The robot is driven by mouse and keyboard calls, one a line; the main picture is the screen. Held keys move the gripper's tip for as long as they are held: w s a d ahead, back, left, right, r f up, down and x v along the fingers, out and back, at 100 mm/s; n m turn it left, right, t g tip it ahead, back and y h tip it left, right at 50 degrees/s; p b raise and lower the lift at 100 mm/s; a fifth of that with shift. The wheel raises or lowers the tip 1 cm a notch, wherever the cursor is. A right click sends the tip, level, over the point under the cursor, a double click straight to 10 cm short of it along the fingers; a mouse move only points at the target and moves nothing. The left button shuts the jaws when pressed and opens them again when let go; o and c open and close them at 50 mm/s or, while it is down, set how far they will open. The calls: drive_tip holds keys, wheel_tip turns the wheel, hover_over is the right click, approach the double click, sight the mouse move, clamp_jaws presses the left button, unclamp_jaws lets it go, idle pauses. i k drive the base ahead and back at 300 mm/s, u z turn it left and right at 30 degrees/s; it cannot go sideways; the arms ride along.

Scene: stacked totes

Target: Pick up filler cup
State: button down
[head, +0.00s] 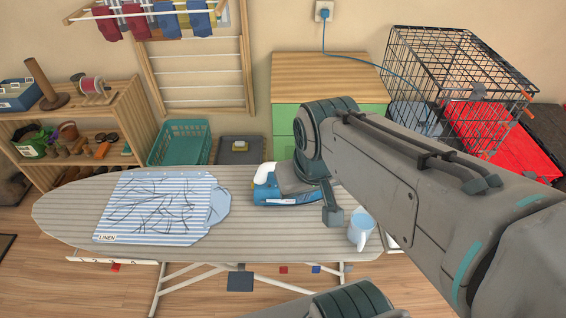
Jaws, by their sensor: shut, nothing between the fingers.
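The filler cup (361,226) is pale blue and stands at the right end of the striped ironing board (240,238). A paler part shows on its lower right side, close to my arm. My gripper (333,217) is shut and empty, just left of the cup and higher in the picture. I cannot tell whether they touch. My arm covers the area to the cup's right.
A blue iron (272,197) sits left of my gripper, partly hidden by my arm. A striped shirt (155,208) lies on the board's left half. A wire crate (425,62) with a red cloth (495,135) stands at back right. A green basket (180,143) stands behind.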

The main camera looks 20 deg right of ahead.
sight(362, 225)
drive_tip(key=u, duration=2.25)
drive_tip(key=k, duration=1.2)
drive_tip(key=z, duration=1.8)
